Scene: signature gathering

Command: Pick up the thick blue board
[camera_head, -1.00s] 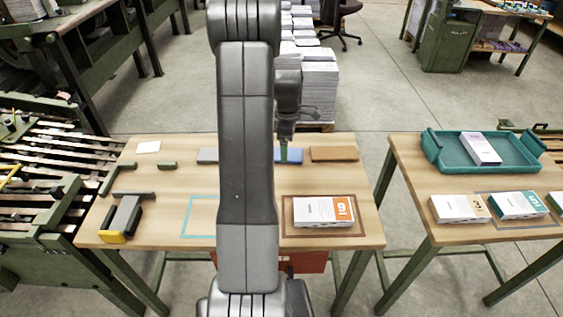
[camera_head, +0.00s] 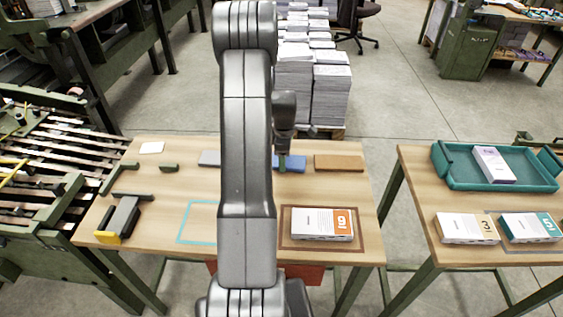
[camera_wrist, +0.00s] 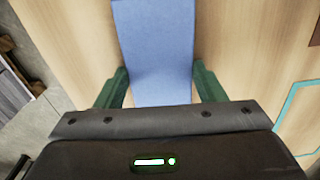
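The blue board (camera_head: 290,164) lies flat at the back of the wooden table, partly hidden by my arm. In the wrist view the blue board (camera_wrist: 156,40) runs up the middle of the picture. My gripper (camera_wrist: 160,78) is open, with one green finger on each side of the board and nothing visibly clamped. In the head view my gripper (camera_head: 283,158) points down at the board. I cannot tell whether the fingers touch it.
A grey board (camera_head: 209,158) lies left of the blue one, and a brown board (camera_head: 338,162) lies right. A book (camera_head: 322,223) sits in a brown frame at the front. A teal tray (camera_head: 455,178) stands on the right table.

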